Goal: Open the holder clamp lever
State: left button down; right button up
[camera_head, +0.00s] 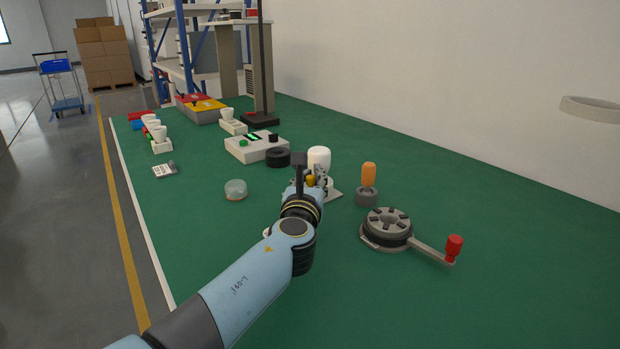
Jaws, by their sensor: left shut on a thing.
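My left arm reaches in from the bottom left, and my left gripper (314,182) is at the bulb holder in the middle of the green bench. The holder's grey base plate (335,194) shows just right of the gripper. A white bulb (319,157) stands upright behind the gripper. A small yellow-orange part (311,181), seemingly the clamp lever's tip, shows at the fingers. The gripper is shut on it, but the fingers and my wrist hide most of the lever, so its angle is unclear. My right gripper is not in view.
Right of the holder are an orange-handled tool in a grey stand (367,190) and a round turntable (388,226) with a red-knobbed crank (453,248). A clear dish (236,189) lies left. A control box (257,147) and black ring (278,157) are behind. The bench's right side is bare.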

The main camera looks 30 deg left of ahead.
pick_arm(q)
jog(key=shift+s+d+f, duration=0.1)
jog(key=shift+d+f, duration=0.15)
jog(key=shift+f, duration=0.15)
jog(key=c, duration=1.3)
grip_release()
jog(key=shift+d+r, duration=0.2)
jog(key=shift+o, duration=0.4)
jog(key=shift+a, duration=0.15)
jog(key=shift+r, duration=0.1)
jog(key=v, duration=0.7)
jog(key=shift+s, duration=0.15)
